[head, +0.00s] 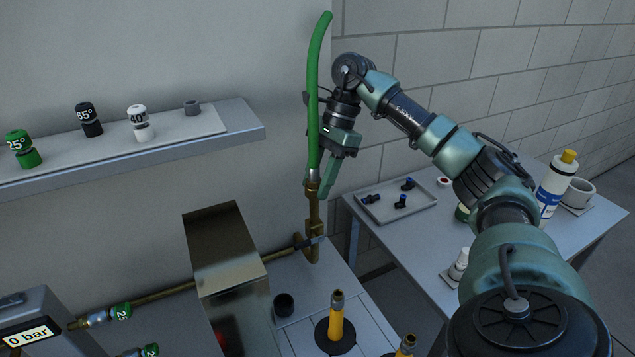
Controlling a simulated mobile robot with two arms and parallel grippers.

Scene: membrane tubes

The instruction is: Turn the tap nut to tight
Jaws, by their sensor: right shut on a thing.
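A brass tap (314,215) stands upright on a brass pipe near the wall. A green hose (313,95) rises from the top of the tap and bends a little to the right at its upper end. The tap nut (311,184) is at the joint between hose and tap; its marking is too small to read. My right gripper (321,181) is at this joint from the right, shut on the tap nut. Its far finger is partly hidden behind the hose. My left gripper is not in view.
A wall shelf (245,122) at the left holds several small caps. A metal box (228,250) stands left of the tap. Yellow-sleeved tubes (336,318) stand in front. A side table (420,232) at the right carries a tray (422,206), bottles and a cup.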

